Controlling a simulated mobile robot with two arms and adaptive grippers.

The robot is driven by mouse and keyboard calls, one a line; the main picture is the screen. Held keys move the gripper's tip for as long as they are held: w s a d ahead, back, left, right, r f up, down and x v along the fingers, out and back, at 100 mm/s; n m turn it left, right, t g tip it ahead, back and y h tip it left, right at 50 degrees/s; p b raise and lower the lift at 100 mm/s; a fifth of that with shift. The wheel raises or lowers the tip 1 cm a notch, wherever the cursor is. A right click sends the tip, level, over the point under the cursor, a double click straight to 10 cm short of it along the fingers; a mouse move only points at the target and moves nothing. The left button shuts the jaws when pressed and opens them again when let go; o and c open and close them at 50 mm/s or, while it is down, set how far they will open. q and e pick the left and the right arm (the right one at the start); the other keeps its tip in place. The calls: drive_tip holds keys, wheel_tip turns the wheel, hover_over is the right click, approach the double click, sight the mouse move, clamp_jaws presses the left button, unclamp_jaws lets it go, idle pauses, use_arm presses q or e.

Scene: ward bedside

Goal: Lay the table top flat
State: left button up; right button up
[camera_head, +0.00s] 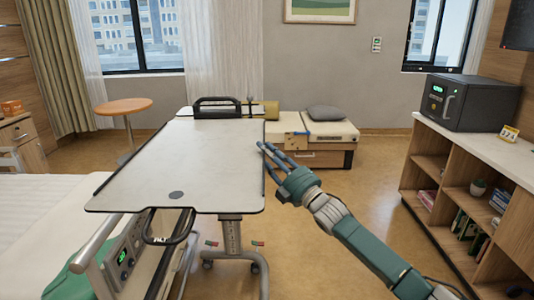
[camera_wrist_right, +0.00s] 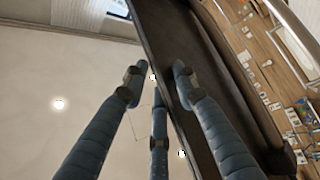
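The pale grey table top (camera_head: 190,160) with dark trim is in the middle of the head view, on a metal column (camera_head: 231,235). It looks close to level; I cannot rule out a small tilt. A dark handle (camera_head: 218,103) is at its far end, and another (camera_head: 172,228) shows below its near edge. My right gripper (camera_head: 268,154) is at the right edge, fingers spread. In the right wrist view its fingers (camera_wrist_right: 160,72) are apart, with the dark board edge (camera_wrist_right: 170,60) running between them. Whether they touch it I cannot tell. My left gripper is not in view.
A bed (camera_head: 40,215) with a side rail (camera_head: 95,240) stands at the left, close to the table. A shelf unit (camera_head: 450,180) carrying a dark safe-like box (camera_head: 466,102) is at the right. A bench (camera_head: 318,142) and a round table (camera_head: 123,106) stand behind. Floor between table and shelves is open.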

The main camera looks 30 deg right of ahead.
drive_tip(key=shift+o, duration=0.2)
drive_tip(key=shift+w+a+r, duration=0.1)
drive_tip(key=shift+a+r, duration=0.1)
drive_tip(key=shift+r, duration=0.6)
drive_tip(key=f+v, duration=0.1)
drive_tip(key=v, duration=1.1)
drive_tip(key=shift+w+d+f, duration=0.1)
drive_tip(key=shift+d+f, duration=0.05)
